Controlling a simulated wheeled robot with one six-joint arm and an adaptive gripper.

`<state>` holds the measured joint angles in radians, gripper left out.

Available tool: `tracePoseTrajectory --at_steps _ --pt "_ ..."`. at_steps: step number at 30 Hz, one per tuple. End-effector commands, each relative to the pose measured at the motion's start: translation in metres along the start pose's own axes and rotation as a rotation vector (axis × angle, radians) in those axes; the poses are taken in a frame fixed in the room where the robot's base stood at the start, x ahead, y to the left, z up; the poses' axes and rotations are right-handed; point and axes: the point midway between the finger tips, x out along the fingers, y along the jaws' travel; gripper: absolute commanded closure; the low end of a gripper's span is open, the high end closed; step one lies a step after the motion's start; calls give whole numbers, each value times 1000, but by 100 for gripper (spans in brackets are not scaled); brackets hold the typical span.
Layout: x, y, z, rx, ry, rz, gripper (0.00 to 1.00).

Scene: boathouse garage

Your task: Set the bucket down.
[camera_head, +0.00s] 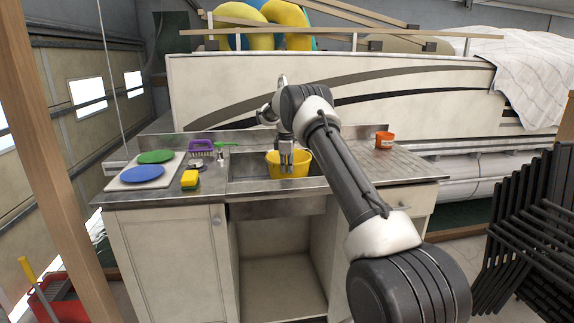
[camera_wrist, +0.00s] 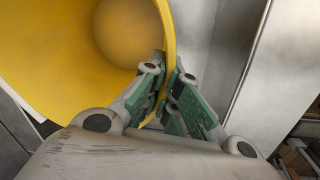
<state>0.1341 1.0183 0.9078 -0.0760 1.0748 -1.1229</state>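A yellow bucket (camera_head: 291,168) is at the sink basin (camera_head: 250,186) in the head view, roughly upright, its lower part inside or just above the basin. I cannot tell if its base touches the sink floor. The bucket's inside looks empty in the part that shows.
On the counter left of the sink are a green plate (camera_head: 156,156), a blue plate (camera_head: 142,174), a yellow sponge (camera_head: 190,179) and a purple brush (camera_head: 200,146). An orange cup (camera_head: 384,140) stands on the right drainboard (camera_head: 400,165). Black stacked chairs (camera_head: 530,230) stand at right.

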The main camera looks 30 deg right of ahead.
Motion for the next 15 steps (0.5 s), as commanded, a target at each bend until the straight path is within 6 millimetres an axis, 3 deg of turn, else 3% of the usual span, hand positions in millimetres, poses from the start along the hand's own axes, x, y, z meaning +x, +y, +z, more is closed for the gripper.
tracePoseTrajectory --at_steps 15 --pt "4 0 0 0 0 2 100"
